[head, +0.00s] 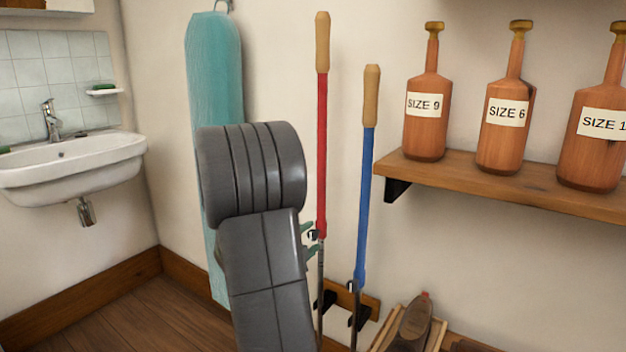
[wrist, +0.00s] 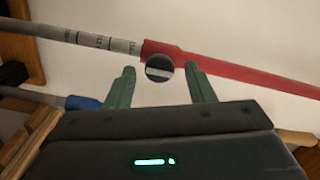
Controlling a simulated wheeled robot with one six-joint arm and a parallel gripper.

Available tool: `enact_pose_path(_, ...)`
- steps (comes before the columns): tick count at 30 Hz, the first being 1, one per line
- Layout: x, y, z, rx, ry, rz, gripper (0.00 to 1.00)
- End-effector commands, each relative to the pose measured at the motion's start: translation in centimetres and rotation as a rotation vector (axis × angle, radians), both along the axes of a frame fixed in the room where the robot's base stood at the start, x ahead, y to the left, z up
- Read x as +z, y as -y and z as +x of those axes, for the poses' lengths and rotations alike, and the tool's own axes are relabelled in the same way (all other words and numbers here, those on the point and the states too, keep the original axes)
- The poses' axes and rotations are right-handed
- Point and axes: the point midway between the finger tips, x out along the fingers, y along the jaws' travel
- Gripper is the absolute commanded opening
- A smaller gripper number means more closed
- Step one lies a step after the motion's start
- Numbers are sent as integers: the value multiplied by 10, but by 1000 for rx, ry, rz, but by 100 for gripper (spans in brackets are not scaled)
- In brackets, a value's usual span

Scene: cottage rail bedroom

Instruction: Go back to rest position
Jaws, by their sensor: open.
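My gripper (wrist: 162,88) is open in the wrist view, with its two green fingers apart. The red-handled pole (wrist: 240,72) crosses just beyond the fingertips, and I cannot tell whether they touch it. In the head view the red-handled pole (head: 322,150) stands upright against the wall, with a wooden grip at its top. My grey arm covers most of my gripper there; green fingertips (head: 310,240) show beside the lower end of the red handle. A blue-handled pole (head: 365,200) stands to its right, and its blue end (wrist: 82,103) shows in the wrist view.
A teal ironing board (head: 214,75) hangs behind my arm. A wooden shelf (head: 500,182) with brown bottles juts out at right. A rack bracket (head: 362,303) holds the poles low down. A shoe (head: 412,322) sits below. A white sink (head: 75,165) is at left.

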Motion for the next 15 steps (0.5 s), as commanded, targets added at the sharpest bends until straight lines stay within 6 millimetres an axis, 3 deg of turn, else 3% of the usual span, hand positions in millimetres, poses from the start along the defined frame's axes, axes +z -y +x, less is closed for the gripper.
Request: enact_pose_path(15,6,-1,0,0,-276,-409,49)
